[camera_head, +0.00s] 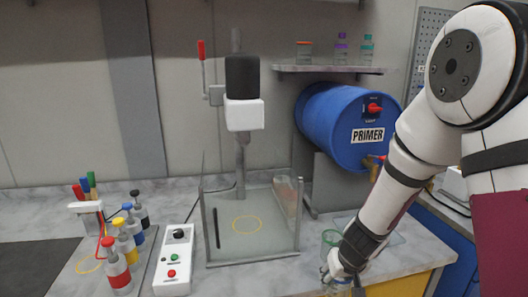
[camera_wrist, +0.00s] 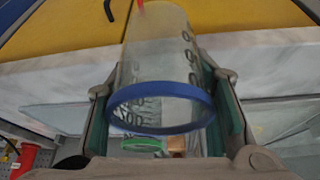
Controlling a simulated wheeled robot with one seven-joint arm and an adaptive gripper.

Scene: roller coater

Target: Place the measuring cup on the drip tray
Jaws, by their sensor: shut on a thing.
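The measuring cup (camera_wrist: 152,62) is a clear cylinder with dark markings and a blue ring round its near end. It fills the middle of the wrist view. My gripper (camera_wrist: 165,82) is shut on it, with a green-lined finger on each side. In the head view my gripper (camera_head: 343,279) is low at the right, by the counter's front edge, where the cup is small and mostly hidden.
The blue primer barrel (camera_head: 335,122) with its tap stands behind my arm. A clear-walled enclosure (camera_head: 252,255) with a yellow circle stands left of my gripper. A white control box (camera_head: 173,262) and several colour-capped bottles (camera_head: 118,272) are farther left. A yellow cabinet front (camera_head: 400,287) is below the counter.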

